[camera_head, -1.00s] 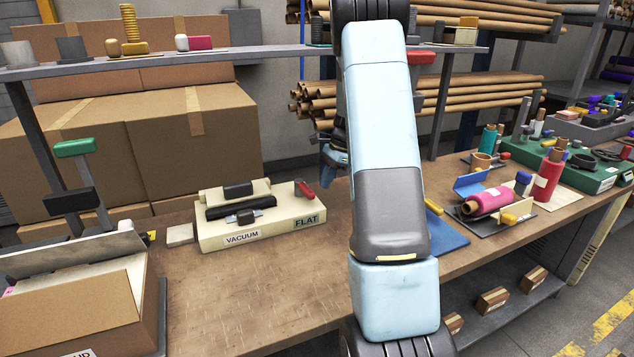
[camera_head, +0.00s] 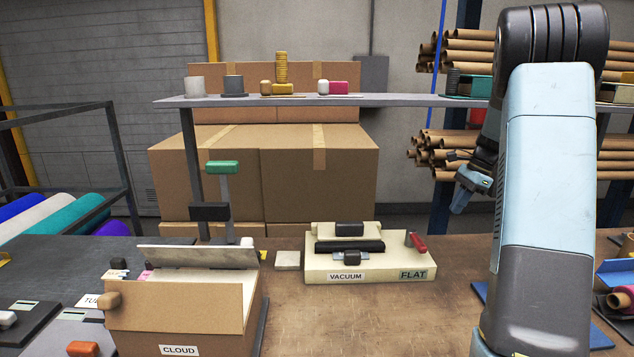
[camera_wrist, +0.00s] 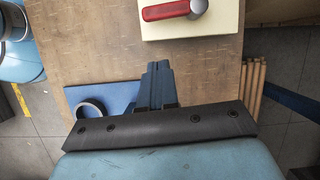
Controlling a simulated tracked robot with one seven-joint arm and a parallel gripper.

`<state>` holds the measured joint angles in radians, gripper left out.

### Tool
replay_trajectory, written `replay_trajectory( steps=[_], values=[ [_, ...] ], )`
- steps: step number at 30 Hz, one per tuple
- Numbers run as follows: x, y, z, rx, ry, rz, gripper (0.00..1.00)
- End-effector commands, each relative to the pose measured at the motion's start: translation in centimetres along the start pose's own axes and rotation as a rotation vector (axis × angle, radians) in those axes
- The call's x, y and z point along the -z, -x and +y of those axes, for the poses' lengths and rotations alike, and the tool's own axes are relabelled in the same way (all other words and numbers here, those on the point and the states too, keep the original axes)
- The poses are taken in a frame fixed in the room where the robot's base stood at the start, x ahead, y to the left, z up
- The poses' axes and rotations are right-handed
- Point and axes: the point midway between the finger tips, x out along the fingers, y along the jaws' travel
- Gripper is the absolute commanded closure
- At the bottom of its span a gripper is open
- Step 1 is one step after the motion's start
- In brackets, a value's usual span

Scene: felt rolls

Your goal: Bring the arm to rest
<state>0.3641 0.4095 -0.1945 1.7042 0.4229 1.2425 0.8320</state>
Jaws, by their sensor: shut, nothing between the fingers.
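My arm stands raised on the right of the head view, a light blue and dark grey column of links folded over at the top. My gripper (camera_head: 460,201) hangs out to the left of the arm, above the bench (camera_head: 390,315) and clear of everything. In the wrist view my gripper (camera_wrist: 157,70) shows as dark fingers closed together, with nothing between them. Below it lie the bare brown bench and a blue mat (camera_wrist: 100,97). The red-handled part (camera_wrist: 172,10) on the cream block is ahead of the fingers.
The cream VACUUM/FLAT block (camera_head: 380,270) sits mid-bench. A cardboard box labelled CLOUD (camera_head: 180,318) is at front left. A shelf (camera_head: 400,101) with small items crosses behind, and cardboard tubes (camera_head: 440,150) lie at the back. The bench front centre is clear.

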Motion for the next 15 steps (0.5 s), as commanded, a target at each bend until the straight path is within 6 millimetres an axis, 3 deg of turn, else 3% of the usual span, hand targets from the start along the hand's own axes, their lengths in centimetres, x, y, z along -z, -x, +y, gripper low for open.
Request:
replay_trajectory(
  steps=[15],
  values=[
    [-13.1, 5.1, 7.9, 0.056, 0.48, 0.147, 1.0]
  ],
)
